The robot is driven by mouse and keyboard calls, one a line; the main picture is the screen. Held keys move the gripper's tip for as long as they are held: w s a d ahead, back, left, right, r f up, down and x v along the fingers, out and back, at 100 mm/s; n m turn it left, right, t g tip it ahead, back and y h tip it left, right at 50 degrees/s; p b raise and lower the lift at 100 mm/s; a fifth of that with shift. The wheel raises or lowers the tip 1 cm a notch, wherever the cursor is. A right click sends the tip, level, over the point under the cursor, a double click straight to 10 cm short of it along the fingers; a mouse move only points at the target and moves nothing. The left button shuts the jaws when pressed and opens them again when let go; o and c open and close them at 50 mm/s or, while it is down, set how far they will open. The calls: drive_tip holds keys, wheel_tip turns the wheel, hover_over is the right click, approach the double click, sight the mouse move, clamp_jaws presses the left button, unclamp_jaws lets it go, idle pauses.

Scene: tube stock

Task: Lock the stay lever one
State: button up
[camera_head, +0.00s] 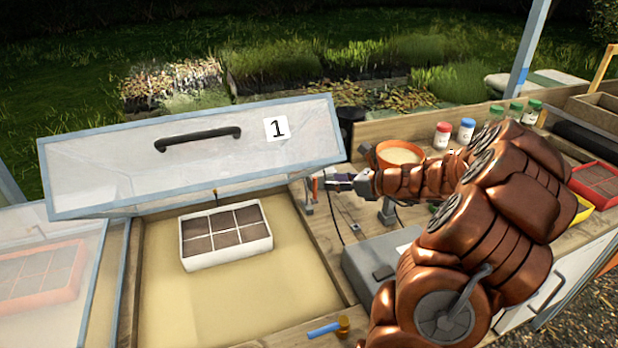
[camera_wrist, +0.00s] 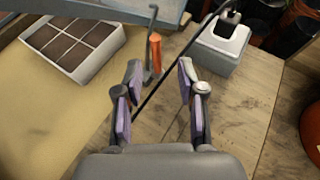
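The cold-frame lid marked 1 (camera_head: 190,155) is raised and tilted over its bed. A small orange lever (camera_wrist: 155,52) stands upright beside a thin grey post in the wrist view, at the bed's right edge. In the head view the orange lever (camera_head: 314,186) is small and partly hidden near my gripper. My gripper (camera_wrist: 160,70) is open, with purple-padded fingers apart. The lever shows ahead of the gap between the fingertips, with nothing visibly gripped. I cannot tell whether the fingers touch it. My gripper (camera_head: 334,179) is seen side-on in the head view.
A white tray with brown cells (camera_head: 226,234) lies in the bed. A grey box (camera_wrist: 220,44) stands to the right. A terracotta bowl (camera_head: 400,154) and several capped jars sit on the bench behind my arm.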

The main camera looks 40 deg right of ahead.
sight(315, 182)
drive_tip(key=shift+a+p+x, duration=0.15)
drive_tip(key=shift+p+x, duration=0.1)
drive_tip(key=shift+x, duration=1.65)
drive_tip(key=shift+a+p+x, duration=0.1)
drive_tip(key=shift+p+x, duration=0.15)
drive_tip(key=shift+x, duration=1.65)
drive_tip(key=shift+c, duration=0.2)
clamp_jaws()
